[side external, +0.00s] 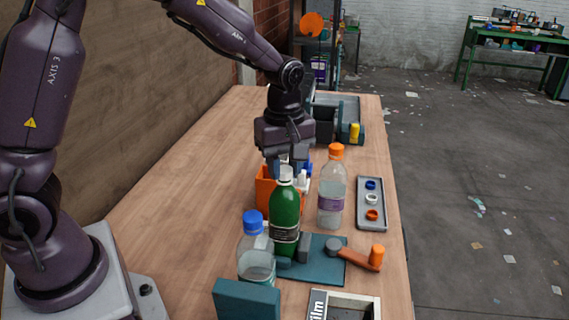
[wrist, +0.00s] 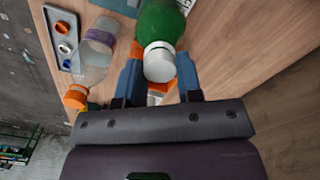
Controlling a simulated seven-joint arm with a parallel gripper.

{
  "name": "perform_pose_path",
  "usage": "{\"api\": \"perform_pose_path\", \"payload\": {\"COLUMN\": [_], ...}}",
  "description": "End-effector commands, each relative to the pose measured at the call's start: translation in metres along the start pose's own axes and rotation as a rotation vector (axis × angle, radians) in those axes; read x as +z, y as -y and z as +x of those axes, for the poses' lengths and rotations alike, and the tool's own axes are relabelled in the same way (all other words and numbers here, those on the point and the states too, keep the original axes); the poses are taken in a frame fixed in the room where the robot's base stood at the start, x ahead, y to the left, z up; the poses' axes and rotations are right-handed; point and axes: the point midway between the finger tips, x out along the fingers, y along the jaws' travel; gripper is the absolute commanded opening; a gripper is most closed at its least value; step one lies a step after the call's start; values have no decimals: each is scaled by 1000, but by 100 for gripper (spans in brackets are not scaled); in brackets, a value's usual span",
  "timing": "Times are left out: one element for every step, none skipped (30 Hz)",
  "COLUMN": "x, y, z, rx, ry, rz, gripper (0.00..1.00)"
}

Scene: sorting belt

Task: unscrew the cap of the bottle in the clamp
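The green bottle (side external: 285,208) stands upright in the clamp, whose teal base (side external: 327,262) and orange handle (side external: 358,257) show beside it. The bottle wears a white cap (side external: 286,174); in the wrist view the white cap (wrist: 160,63) is on the green bottle (wrist: 161,25). My gripper (side external: 288,163) points down at the bottle's top. In the wrist view my gripper (wrist: 157,70) is open, with one blue finger on each side of the cap and narrow gaps showing. Contact with the cap is not clear.
A clear bottle with an orange cap (side external: 332,196) stands close on the right, a blue-capped one (side external: 256,255) at front left. A grey tray (side external: 371,222) holds loose caps. An orange bin (side external: 263,190) is behind the green bottle; a bin labelled film (side external: 343,297) is in front.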

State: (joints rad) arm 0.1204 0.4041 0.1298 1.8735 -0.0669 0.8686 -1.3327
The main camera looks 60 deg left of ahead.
Motion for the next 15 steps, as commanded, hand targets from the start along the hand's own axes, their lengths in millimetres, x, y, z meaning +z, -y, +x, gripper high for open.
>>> {"api": "perform_pose_path", "payload": {"x": [0, 0, 0, 0, 0, 0, 0, 0, 0, 0, 0, 0, 0, 0, 0], "y": [0, 0, 0, 0, 0, 0, 0, 0, 0, 0, 0, 0, 0, 0, 0], "z": [0, 0, 0, 0, 0, 0, 0, 0, 0, 0, 0, 0, 0, 0, 0], "rx": [1, 1, 1, 1, 1, 1, 1, 1, 1, 1, 1, 1, 1, 1, 1], "ry": [0, 0, 0, 0, 0, 0, 0, 0, 0, 0, 0, 0, 0, 0, 0], "rz": [0, 0, 0, 0, 0, 0, 0, 0, 0, 0, 0, 0, -1, -6, -25], "gripper": [17, 11, 10, 10, 10, 9, 9, 26, 17, 10, 8, 8, 8, 8, 8]}}
